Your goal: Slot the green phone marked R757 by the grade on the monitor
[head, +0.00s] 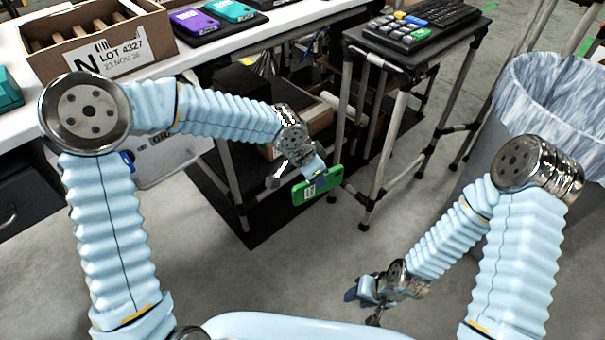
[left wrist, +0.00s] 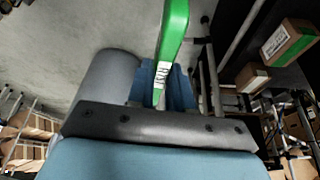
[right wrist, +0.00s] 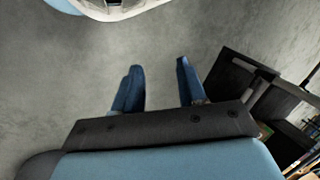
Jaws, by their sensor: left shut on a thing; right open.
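The green phone (head: 318,187) is in the head view, held in the air beside the dark shelving below the table. It has a white label on its face. My left gripper (head: 314,172) is shut on it. In the left wrist view the phone (left wrist: 173,35) stands edge-on between the blue fingers (left wrist: 160,85), and a white label shows, too small to read surely. My right gripper (head: 364,298) is low over the floor, and in the right wrist view its fingers (right wrist: 158,88) are apart with nothing between them. The monitor does not show in these frames.
A cardboard carton (head: 150,22) marked N, LOT 4327, stands on the white table (head: 275,30). Purple (head: 195,22) and teal (head: 233,10) phones lie to its right. A keypad (head: 400,34) sits on a dark stand (head: 365,42). A bin (head: 555,95) is at right. Floor in front is clear.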

